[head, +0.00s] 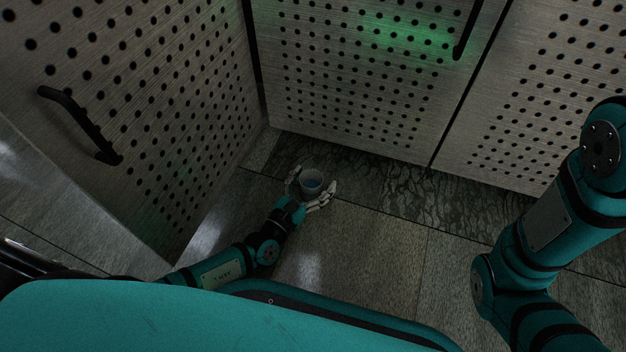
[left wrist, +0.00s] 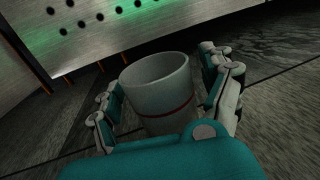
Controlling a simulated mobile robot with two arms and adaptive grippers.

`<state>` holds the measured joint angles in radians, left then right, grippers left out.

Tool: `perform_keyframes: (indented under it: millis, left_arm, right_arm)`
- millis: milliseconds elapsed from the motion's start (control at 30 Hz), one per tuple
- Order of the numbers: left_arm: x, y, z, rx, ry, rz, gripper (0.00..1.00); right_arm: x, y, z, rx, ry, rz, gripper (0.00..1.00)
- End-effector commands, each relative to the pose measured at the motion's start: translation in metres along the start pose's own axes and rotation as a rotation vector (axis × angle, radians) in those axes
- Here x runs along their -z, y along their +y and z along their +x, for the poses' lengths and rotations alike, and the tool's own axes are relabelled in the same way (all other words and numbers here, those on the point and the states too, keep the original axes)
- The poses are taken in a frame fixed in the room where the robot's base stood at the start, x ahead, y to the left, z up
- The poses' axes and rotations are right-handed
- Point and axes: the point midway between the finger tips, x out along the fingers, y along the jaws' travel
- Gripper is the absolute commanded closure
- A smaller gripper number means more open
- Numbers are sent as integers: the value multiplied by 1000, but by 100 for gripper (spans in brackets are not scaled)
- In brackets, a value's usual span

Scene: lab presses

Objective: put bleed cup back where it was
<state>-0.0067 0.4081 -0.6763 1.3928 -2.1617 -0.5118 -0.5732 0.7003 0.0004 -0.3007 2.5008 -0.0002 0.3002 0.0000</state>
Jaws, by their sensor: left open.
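The bleed cup (head: 311,184) is a small, pale grey, round cup with a bluish inside, low down near the foot of the cabinets in the head view. In the left wrist view the cup (left wrist: 157,88) is upright with a thin red band around its lower part. My left gripper (head: 312,192) is open, with its fingers on either side of the cup. In the left wrist view the gripper (left wrist: 165,95) shows gaps between the fingers and the cup wall. The cup's base is hidden behind my wrist. My right arm shows at the right, but its gripper is out of view.
A perforated metal door with a black handle (head: 80,125) stands open at the left. More perforated cabinet panels (head: 360,75) stand behind the cup. The tiled floor (head: 370,245) is clear to the right of my left gripper.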

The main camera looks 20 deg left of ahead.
Motion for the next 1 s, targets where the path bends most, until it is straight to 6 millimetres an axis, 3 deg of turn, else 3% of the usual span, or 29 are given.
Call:
perform_keyframes:
  millis: [333,700,1000]
  left_arm:
    - [-5,0,-7,0,1,1,18]
    - [-6,1,-83,0,4,2,18]
    - [-4,0,-118,0,0,1,18]
  right_arm:
    - [-2,1,5,0,-1,0,100]
    - [-13,7,35,0,-1,-1,100]
    - [-16,9,44,0,-1,-1,100]
